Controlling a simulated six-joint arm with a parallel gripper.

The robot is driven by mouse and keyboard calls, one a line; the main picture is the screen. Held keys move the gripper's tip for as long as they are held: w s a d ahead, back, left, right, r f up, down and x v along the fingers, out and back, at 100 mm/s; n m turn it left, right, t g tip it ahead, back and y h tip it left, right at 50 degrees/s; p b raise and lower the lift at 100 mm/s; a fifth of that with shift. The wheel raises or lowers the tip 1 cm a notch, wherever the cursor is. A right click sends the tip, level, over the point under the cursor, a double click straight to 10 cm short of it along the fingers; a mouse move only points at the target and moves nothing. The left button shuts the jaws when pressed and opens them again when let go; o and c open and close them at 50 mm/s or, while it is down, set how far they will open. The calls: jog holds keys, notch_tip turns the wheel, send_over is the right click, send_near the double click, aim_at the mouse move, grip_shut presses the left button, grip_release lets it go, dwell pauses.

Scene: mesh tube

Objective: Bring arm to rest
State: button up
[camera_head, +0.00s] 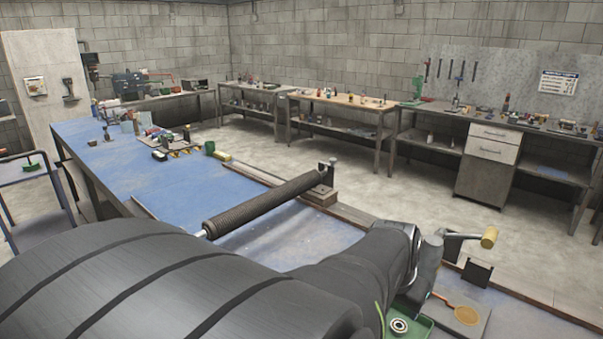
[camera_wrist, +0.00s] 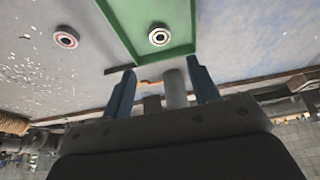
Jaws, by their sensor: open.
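My gripper (camera_wrist: 160,68) shows in the wrist view as two blue fingers spread apart, with nothing clearly held between them. A grey cylinder (camera_wrist: 175,88) shows in the gap between the fingers; I cannot tell how far beyond them it lies. In the head view my dark arm reaches across the bottom, and the fingers are hidden. A dark ribbed mesh tube (camera_head: 265,205) lies along a rod above the blue bench (camera_head: 190,185), its far end at a small upright stand (camera_head: 325,188).
A green tray (camera_head: 417,325) holds a ring-shaped part (camera_head: 399,325); the tray also shows in the wrist view (camera_wrist: 133,48). A red-rimmed ring (camera_wrist: 66,39) lies outside it. Bench clutter (camera_head: 170,142) sits far off.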

jog(key=x, duration=1.1)
jog(key=shift+f, duration=0.3)
jog(key=shift+r, duration=0.2)
